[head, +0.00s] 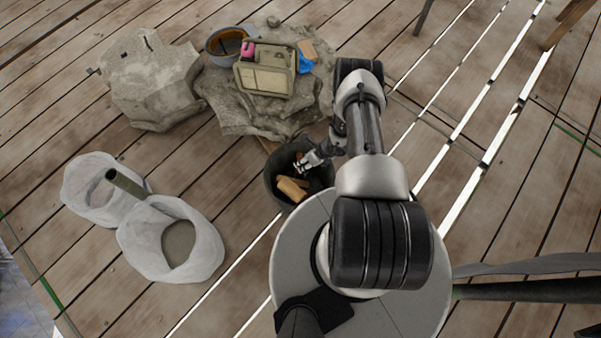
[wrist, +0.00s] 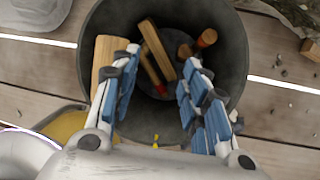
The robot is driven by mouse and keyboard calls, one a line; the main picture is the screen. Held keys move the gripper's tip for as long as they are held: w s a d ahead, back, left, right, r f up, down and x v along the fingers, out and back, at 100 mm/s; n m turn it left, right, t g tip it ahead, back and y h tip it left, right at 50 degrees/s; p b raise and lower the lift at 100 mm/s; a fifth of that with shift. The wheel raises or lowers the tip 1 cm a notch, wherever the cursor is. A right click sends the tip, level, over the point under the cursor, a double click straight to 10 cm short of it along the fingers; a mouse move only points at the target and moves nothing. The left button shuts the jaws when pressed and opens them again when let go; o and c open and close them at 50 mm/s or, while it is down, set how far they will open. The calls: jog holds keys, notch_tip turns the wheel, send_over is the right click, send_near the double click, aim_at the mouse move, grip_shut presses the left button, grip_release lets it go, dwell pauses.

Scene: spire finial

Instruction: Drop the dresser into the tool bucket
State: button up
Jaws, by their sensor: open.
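The tool bucket (head: 270,180) is a dark round pail on the plank deck, left of my arm. In the wrist view its rim and wall (wrist: 235,50) surround my fingers. My gripper (head: 308,163) is over the bucket mouth, fingers pointing down into it. In the wrist view my gripper (wrist: 160,65) is open, its blue-padded fingers apart. Inside the bucket are a wooden bar (wrist: 156,48), a red-and-tan handle (wrist: 153,76), another wooden handle (wrist: 206,38) and a pale wooden block (wrist: 104,62) beside the left finger. I cannot tell which of these is the dresser.
Rough stones (head: 150,85) lie behind the bucket. A tan tool caddy (head: 264,80) and a grey-blue bucket (head: 224,42) stand on the stone. Two white sacks (head: 140,262) stand at left, with a green tube (head: 124,183). Bright gaps run between the planks.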

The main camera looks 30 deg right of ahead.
jog(key=shift+r, duration=0.1)
jog(key=v, duration=1.2)
dwell(0.4)
